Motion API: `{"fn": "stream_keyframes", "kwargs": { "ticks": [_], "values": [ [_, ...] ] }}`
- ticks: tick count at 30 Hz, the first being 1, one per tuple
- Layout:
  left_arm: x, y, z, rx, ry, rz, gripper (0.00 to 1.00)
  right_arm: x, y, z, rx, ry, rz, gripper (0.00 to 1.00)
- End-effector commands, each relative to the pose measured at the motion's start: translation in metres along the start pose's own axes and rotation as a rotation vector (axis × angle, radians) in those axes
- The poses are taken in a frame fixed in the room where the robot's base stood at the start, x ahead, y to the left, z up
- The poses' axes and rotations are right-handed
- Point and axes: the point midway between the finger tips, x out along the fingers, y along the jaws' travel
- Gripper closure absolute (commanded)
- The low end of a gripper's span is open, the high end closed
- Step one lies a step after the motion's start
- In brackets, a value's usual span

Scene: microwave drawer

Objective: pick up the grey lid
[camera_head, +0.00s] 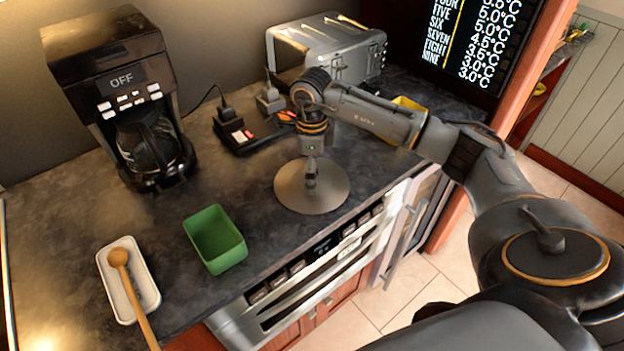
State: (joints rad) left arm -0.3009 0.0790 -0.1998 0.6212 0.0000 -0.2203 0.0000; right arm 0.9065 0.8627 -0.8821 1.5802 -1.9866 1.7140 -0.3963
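The grey lid (291,192) is a round, flat metal disc near the front of the dark counter, right of the green container. My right gripper (311,184) points straight down at the middle of the lid. Its fingers overlap the lid's centre and hide most of any knob there. The fingers look narrow from this angle, so I cannot tell whether they are shut on the lid. I also cannot tell whether the lid rests on the counter or is slightly above it. My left gripper is not in view.
A green container (216,240) and a white tray (128,281) with a wooden spoon (119,258) are at front left. A coffee maker (120,100), black charger base (240,138) and toaster (328,50) stand behind. Below the counter front is an appliance (320,262) with buttons.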

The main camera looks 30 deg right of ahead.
Motion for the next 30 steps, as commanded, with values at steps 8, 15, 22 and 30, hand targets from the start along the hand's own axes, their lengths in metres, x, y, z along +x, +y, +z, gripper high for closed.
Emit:
{"fn": "stream_keyframes", "kwargs": {
  "ticks": [8, 15, 22, 30],
  "values": [
    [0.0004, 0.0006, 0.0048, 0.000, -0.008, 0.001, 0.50, -0.0002, 0.0000, 0.0001, 0.000, 0.000, 0.000, 0.35],
    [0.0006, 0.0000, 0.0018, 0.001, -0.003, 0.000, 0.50, 0.0000, 0.0001, 0.0000, 0.000, 0.000, 0.000, 0.84],
    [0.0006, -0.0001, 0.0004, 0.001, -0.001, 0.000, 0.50, 0.0008, 0.0006, -0.0003, -0.001, 0.002, 0.002, 1.00],
    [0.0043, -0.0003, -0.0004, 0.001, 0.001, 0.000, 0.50, -0.0014, 0.0008, -0.0003, -0.002, 0.003, 0.002, 1.00]
  ]
}}
